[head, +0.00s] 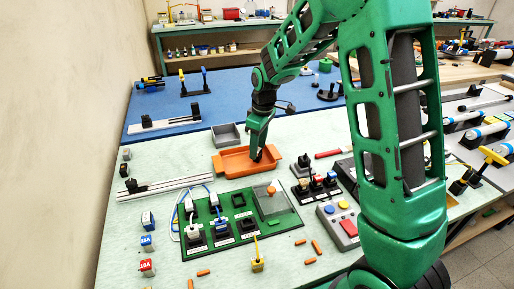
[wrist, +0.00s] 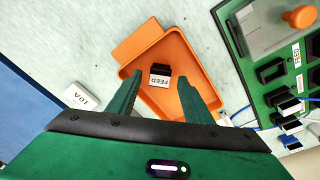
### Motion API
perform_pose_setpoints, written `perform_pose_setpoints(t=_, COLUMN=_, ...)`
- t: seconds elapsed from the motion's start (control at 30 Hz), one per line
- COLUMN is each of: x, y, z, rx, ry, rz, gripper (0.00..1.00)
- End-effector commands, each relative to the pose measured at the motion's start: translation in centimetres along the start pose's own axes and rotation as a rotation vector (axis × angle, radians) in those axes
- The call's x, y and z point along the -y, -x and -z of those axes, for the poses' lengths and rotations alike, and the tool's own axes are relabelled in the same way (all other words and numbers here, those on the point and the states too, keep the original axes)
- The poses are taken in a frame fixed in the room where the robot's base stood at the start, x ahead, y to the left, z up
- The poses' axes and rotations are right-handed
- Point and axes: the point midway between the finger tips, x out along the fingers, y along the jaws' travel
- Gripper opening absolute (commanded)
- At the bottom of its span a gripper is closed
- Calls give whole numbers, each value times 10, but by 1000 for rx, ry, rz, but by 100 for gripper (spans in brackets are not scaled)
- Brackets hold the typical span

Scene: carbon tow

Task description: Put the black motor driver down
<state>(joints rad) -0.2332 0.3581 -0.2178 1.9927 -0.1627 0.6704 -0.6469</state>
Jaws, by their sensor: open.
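My gripper (wrist: 163,74) is open, with one green finger on each side of the block and gaps between. In the head view my gripper (head: 257,156) reaches down into the orange tray (head: 232,165). There I cannot clearly tell the block from the dark fingertips.
A green board (head: 225,240) with black sockets, plugs and a clear cover stands in front of the tray. A grey bin (head: 226,135) is behind it. Pale bench shows to the left.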

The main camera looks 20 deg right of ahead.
Motion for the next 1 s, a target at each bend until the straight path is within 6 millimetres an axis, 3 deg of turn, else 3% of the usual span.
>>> perform_pose_setpoints(t=0.6, x=0, y=105, z=1, rx=-2, ry=0, rz=-2, gripper=46)
perform_pose_setpoints(t=1.0, x=0, y=118, z=-2, rx=0, ry=-7, rz=-1, gripper=46)
